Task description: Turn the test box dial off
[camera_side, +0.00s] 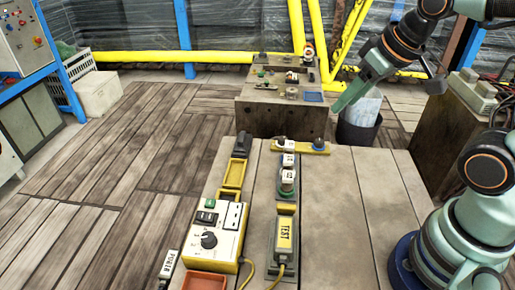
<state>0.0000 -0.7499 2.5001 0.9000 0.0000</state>
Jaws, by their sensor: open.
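The test box (226,248) is a cream panel in a yellow case at the front left of the work table. Its round black dial (209,240) sits on the lower left of the panel; the way its pointer faces is too small to read. A green switch, a black switch and a white slotted plate are also on the panel. My gripper (388,100) is at the upper right, high above the table's far right side and well away from the dial. Its jaws are apart, with nothing seen between them. Nothing hides the dial.
A holder labelled TEST (285,235) stands right of the box, joined by a yellow cable. An orange tray (204,281) is in front. White-labelled parts (288,178) and a yellow bar (312,149) are behind. The table's right half (355,205) is clear.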

